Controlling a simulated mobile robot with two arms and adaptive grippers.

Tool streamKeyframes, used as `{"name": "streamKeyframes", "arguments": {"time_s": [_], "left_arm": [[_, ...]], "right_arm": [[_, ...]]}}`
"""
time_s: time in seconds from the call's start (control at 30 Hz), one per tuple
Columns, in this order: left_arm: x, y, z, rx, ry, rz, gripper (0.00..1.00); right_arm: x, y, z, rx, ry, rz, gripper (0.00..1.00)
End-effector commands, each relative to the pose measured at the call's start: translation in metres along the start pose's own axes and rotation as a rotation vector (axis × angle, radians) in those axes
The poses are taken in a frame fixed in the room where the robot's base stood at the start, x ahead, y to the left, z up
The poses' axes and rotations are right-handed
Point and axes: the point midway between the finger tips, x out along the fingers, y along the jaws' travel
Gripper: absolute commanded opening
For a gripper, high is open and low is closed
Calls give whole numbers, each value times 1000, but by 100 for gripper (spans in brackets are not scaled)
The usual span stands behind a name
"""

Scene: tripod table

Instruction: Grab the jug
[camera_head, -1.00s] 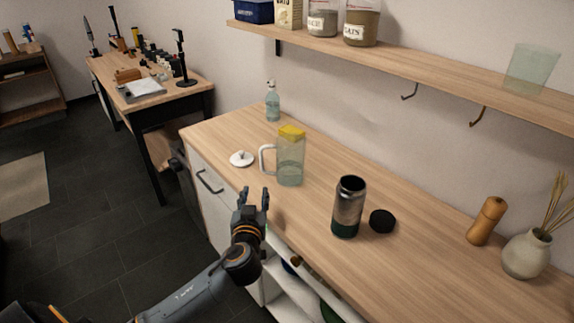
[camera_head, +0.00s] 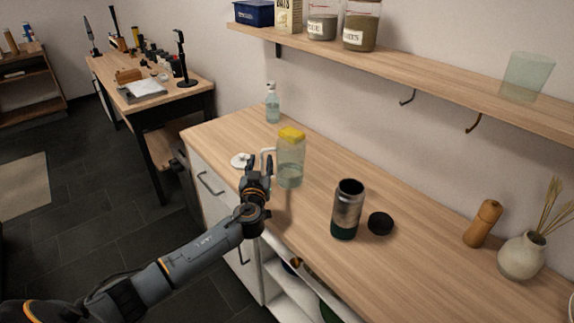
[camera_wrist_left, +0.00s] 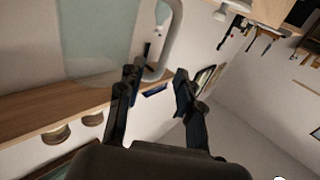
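The jug (camera_head: 290,168) is clear with a yellow lid and some liquid near its bottom. It stands upright on the wooden counter (camera_head: 410,275), its handle (camera_head: 267,152) facing left. My left gripper (camera_head: 259,160) is open and empty just in front of the handle, partly covering it. In the left wrist view, the jug's body (camera_wrist_left: 98,38) fills the upper left and its handle (camera_wrist_left: 172,45) curves down near the tips of my open fingers (camera_wrist_left: 157,75). I see no firm grip on it. My right gripper is not in view.
A steel bottle (camera_head: 347,208) and a black cap (camera_head: 380,223) stand right of the jug. A white lid (camera_head: 240,160) lies left, and a small glass bottle (camera_head: 272,103) stands behind. A wall shelf (camera_head: 420,73) hangs above.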

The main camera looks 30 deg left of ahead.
Motion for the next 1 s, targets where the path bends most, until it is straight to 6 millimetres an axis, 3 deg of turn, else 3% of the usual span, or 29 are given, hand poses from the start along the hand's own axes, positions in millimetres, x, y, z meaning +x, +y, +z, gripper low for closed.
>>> {"name": "streamKeyframes", "arguments": {"time_s": [0.23,0.57,0.77,1.0], "left_arm": [[31,-1,-3,0,1,-2,36],[36,-1,-1,0,0,0,36],[36,-1,-1,0,0,-1,0],[37,-1,-3,-2,3,-1,0]], "right_arm": [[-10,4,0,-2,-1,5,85],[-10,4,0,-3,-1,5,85],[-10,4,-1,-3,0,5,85],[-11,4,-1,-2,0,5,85]]}}
